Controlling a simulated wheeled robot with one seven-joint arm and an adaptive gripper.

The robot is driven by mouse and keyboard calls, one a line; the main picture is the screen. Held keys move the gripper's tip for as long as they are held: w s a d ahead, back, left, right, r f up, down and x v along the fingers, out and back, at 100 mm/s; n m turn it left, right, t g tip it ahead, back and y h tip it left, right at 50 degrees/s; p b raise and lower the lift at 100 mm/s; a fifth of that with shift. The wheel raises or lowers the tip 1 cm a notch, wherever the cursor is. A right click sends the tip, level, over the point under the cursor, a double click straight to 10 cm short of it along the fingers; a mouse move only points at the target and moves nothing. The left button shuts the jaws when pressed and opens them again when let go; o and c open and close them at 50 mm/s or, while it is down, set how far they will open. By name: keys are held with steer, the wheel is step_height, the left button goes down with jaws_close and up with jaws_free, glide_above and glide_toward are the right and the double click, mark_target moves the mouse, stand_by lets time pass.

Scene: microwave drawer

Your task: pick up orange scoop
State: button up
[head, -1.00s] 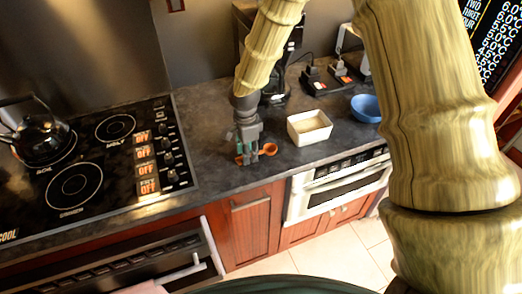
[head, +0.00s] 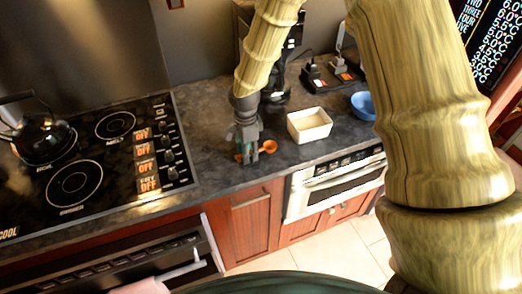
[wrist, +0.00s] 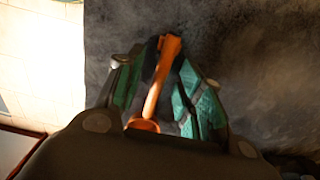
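The orange scoop (wrist: 155,95) lies lengthwise between the two teal-padded fingers of my gripper (wrist: 165,62) in the wrist view. Its handle end points away from the palm, and its round cup is near the palm, partly hidden. The fingertips are close to the handle on both sides, but I cannot tell whether they touch it. In the head view, my gripper (head: 247,153) points down at the counter near its front edge. The scoop's orange cup (head: 269,147) shows to the right of the fingers, with a bit of orange to their left.
A white square bowl (head: 310,125) stands right of my gripper, with a blue bowl (head: 364,105) farther right. The stove (head: 100,150) with a black kettle (head: 42,138) is at the left. A drawer microwave (head: 335,182) is below the counter (head: 205,125).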

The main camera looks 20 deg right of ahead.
jaws_close()
steer(key=shift+r, duration=0.15)
stand_by(0.4)
